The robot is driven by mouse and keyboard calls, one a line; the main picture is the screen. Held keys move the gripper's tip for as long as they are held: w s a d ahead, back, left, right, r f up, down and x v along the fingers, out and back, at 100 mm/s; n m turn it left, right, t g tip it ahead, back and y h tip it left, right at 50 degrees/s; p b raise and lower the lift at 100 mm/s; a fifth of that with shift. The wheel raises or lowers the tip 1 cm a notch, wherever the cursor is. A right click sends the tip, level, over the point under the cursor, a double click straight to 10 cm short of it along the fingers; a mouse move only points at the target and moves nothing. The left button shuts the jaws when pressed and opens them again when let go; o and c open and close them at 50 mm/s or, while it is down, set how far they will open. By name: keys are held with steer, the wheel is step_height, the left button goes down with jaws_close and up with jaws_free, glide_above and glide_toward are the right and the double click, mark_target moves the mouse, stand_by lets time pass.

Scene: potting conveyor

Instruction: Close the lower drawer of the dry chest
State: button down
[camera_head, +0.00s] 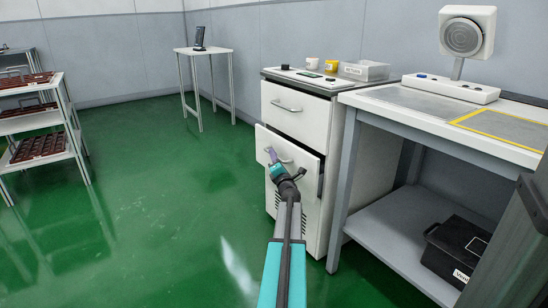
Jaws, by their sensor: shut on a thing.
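The dry chest (318,116) is a white cabinet right of centre in the head view, with a dark-edged top. Its upper drawer (293,116) is flush, with a bar handle (286,106). Its lower drawer (309,163) stands out from the front, partly open, and its dark side edge shows. My gripper (271,156) is at the lower drawer's front, reaching from below. It is shut on the lower drawer's handle (286,160). My wrist hides part of the drawer front, and the fingertips are small in the view.
A workbench (362,112) with a lower shelf stands close on the right, a black bin (452,248) on that shelf. Cups and a clear tray (364,70) sit on the chest. A tray rack (62,124) is at left, a small table (205,51) behind. Green floor between is clear.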

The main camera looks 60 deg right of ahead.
mark_target(283, 154)
steer(key=shift+d, duration=0.1)
steer(key=shift+s+d+p, duration=0.3)
steer(key=shift+s+d, duration=0.25)
steer(key=shift+d, duration=0.4)
steer(key=shift+s+d+p, duration=0.3)
steer(key=shift+s+d, duration=0.2)
steer(key=shift+d, duration=0.4)
steer(key=c, duration=1.8)
jaws_free()
steer(key=shift+s+a, duration=0.1)
steer(key=shift+a, duration=0.05)
steer(key=shift+p+v, duration=1.9)
steer(key=shift+v, duration=4.8)
